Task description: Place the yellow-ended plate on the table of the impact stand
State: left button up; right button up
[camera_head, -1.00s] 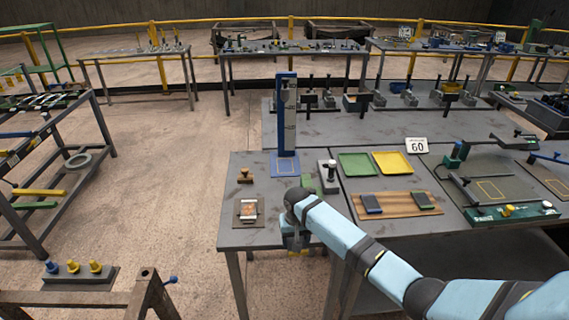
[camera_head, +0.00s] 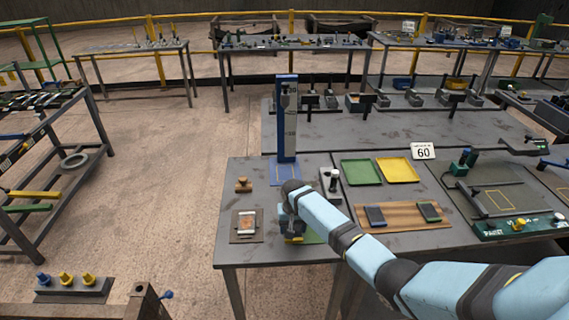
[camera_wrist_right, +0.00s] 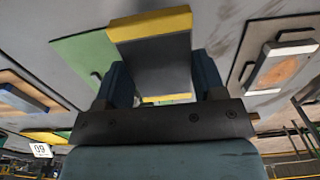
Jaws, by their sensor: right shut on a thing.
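The yellow-ended plate (camera_wrist_right: 152,55) is dark grey with a yellow band at its end. In the right wrist view it sits between the two fingers of my right gripper (camera_wrist_right: 164,80), which is shut on it. In the head view my right gripper (camera_head: 295,225) is over the front of the near bench, and a bit of the plate's yellow shows below it. The impact stand (camera_head: 288,120) is a tall blue column with a blue base (camera_head: 281,173), behind and apart from my gripper. My left gripper is out of view.
A green mat (camera_head: 314,238) lies below my gripper. Beside it are a framed brown pad (camera_head: 246,222), a wooden stamp (camera_head: 243,184) and a grey post (camera_head: 329,182). Green (camera_head: 361,171) and yellow (camera_head: 397,169) trays and a wooden board (camera_head: 385,215) lie to the right.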

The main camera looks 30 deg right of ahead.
aim_at(286, 172)
jog(key=i+l, duration=1.05)
jog(key=i+j+u, duration=0.05)
